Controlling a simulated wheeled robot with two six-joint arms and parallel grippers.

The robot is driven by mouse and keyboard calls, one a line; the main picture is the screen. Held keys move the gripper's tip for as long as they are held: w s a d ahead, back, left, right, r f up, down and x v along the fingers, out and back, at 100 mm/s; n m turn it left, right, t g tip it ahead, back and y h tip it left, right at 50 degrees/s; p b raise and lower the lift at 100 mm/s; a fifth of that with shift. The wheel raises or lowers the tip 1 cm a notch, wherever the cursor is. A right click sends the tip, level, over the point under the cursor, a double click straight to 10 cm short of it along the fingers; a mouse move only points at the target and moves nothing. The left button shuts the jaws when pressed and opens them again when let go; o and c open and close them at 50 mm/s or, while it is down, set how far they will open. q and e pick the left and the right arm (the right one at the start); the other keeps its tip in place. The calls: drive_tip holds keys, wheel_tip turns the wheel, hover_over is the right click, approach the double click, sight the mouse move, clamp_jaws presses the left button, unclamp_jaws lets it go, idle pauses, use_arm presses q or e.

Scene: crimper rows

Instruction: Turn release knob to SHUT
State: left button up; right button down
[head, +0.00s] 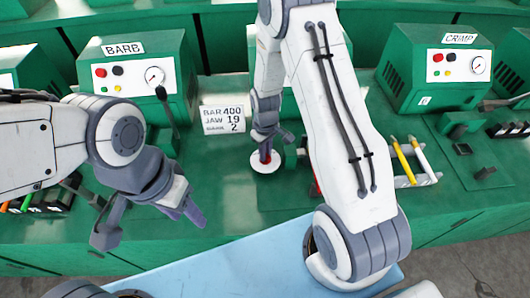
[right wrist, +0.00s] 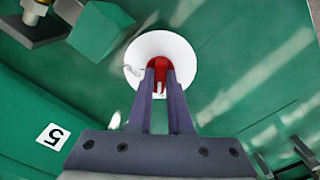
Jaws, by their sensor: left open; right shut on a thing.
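The release knob is red and sits on a round white dial plate (head: 265,166) on the green bench. In the right wrist view the red knob (right wrist: 158,66) stands in the middle of the white plate (right wrist: 176,42). My right gripper (right wrist: 159,76) is shut on the red knob, one finger on each side; the head view shows it coming down on the knob from above (head: 265,150). Small dark marks at the plate's left edge are too small to read. My left gripper (head: 148,224) is open and empty, left of the knob above the bench's front edge.
A green BARB unit (head: 140,72) with a gauge stands at the back left, a CRIMP unit (head: 440,75) at the back right. Yellow and white pens (head: 403,160) lie at right. A green block (right wrist: 100,35) is beside the plate.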

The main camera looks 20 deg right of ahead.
drive_tip(key=shift+w+n, duration=0.15)
drive_tip(key=shift+n, duration=0.55)
drive_tip(key=c, duration=0.8)
unclamp_jaws()
drive_tip(key=shift+c, duration=0.2)
drive_tip(key=shift+r, duration=0.15)
wheel_tip(320, 180, up, 10)
drive_tip(key=b, duration=0.1)
drive_tip(key=shift+b, duration=0.3)
drive_tip(key=shift+r, duration=0.15)
